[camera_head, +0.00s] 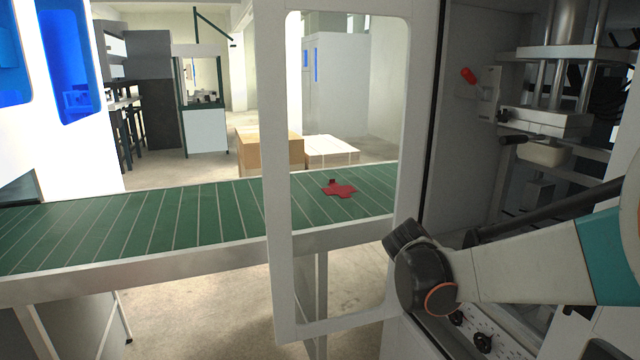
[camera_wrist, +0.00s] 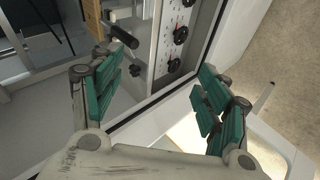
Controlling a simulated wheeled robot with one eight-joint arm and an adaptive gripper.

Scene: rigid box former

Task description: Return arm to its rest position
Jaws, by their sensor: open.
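My gripper (camera_wrist: 155,100) is open in the wrist view, its two green-padded fingers spread wide with nothing between them. Behind the gap are the machine's frame edge and a panel with several black knobs (camera_wrist: 181,35). In the head view my arm reaches in from the right, with its dark rounded joint in front of the machine's lower frame. The gripper's fingers do not show clearly there.
An open door (camera_head: 283,190) with a window stands in front of the green conveyor (camera_head: 150,222). A flat red piece (camera_head: 340,189) lies on the belt. The box former's opening (camera_head: 545,120) is at right. Cartons (camera_head: 268,152) stand behind the belt.

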